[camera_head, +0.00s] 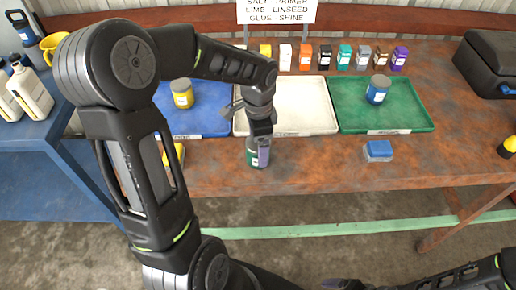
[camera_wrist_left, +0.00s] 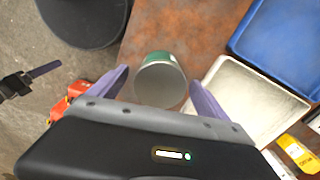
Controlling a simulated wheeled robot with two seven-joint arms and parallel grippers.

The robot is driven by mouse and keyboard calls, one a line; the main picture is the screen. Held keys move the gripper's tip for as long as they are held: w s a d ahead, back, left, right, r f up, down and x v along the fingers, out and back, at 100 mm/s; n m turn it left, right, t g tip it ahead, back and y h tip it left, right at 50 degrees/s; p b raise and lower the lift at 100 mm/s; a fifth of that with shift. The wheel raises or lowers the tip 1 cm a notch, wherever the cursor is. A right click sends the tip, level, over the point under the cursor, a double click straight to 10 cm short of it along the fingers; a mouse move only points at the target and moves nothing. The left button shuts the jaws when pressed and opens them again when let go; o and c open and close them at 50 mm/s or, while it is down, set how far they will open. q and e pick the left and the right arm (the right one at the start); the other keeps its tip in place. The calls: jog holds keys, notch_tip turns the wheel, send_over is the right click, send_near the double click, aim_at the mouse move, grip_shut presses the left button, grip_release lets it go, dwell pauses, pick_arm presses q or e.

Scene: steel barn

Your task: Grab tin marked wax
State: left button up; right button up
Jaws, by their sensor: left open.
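A green tin (camera_head: 252,158) with a grey lid stands near the table's front edge, in front of the white tray. Its label cannot be read. My left gripper (camera_head: 259,141) is open above it. In the left wrist view, the tin's grey lid (camera_wrist_left: 160,85) lies between the spread purple fingers, with a gap on both sides. A yellow tin (camera_head: 183,94) stands in the blue tray and a blue tin (camera_head: 377,89) in the green tray; their labels are too small to read. A part of my right gripper (camera_wrist_left: 30,79) shows in the left wrist view; its opening is unclear.
Blue (camera_head: 207,125), white (camera_head: 285,127) and green (camera_head: 385,119) trays line the table. Several small coloured containers stand behind them under a sign (camera_head: 277,11). A blue-lidded box (camera_head: 378,151) sits front right, a black case (camera_head: 490,60) back right. Table between tin and box is clear.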

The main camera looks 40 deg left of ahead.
pick_arm(q)
notch_tip(320, 180, down, 2)
jog(key=shift+c, duration=0.6)
grip_shut()
notch_tip(320, 180, up, 10)
jog(key=shift+r+b, duration=0.1)
jog(key=shift+b, duration=0.55)
dwell(0.7)
dwell(0.4)
